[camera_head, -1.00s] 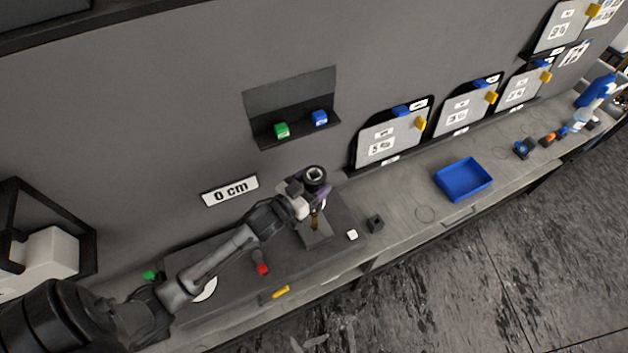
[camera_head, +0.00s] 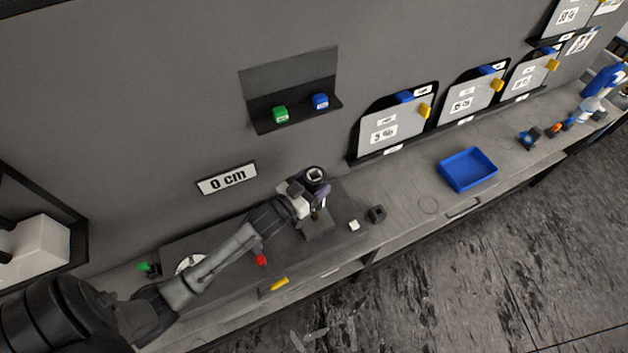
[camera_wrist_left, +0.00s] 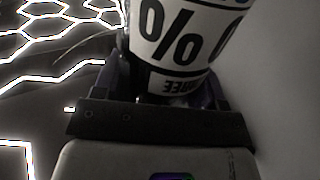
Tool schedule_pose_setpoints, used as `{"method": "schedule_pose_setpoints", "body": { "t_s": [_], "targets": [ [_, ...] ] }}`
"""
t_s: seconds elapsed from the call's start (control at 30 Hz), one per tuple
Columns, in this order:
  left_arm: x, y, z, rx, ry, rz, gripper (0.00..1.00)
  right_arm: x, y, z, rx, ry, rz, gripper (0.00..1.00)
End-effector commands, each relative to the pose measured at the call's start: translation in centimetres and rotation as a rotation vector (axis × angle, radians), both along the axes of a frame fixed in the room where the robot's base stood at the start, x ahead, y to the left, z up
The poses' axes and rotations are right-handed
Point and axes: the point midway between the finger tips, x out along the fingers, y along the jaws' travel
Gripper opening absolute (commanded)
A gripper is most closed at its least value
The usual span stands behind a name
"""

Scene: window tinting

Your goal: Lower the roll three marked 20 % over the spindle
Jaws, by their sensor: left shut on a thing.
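The roll (camera_head: 315,174) is upright in the head view, with a dark ring-like top and a hollow centre. In the left wrist view the roll (camera_wrist_left: 186,35) is white with a black "%" and a lower band reading "THREE", upside down. My left gripper (camera_head: 309,190) is shut on it from the left side. The brass-coloured spindle (camera_head: 316,215) stands on a small square plate (camera_head: 320,232) just below the roll. Its top is hidden, so I cannot tell whether the roll surrounds it. My right gripper is in neither view.
A white cube (camera_head: 353,225) and a dark block (camera_head: 376,214) stand right of the plate. A red-topped item (camera_head: 261,260) and a yellow item (camera_head: 280,283) are near the front. A blue tray (camera_head: 467,170) lies further right. The wall is close behind.

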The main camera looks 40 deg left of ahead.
Motion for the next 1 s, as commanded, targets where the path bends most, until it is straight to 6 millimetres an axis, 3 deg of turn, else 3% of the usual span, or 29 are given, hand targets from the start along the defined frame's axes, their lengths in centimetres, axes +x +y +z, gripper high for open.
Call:
{"method": "schedule_pose_setpoints", "body": {
  "t_s": [1.0],
  "targets": [
    [0.0, 0.0, -7.0, 0.000, -0.002, 0.000, 0.32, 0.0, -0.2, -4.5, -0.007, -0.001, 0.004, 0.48]
  ]
}}
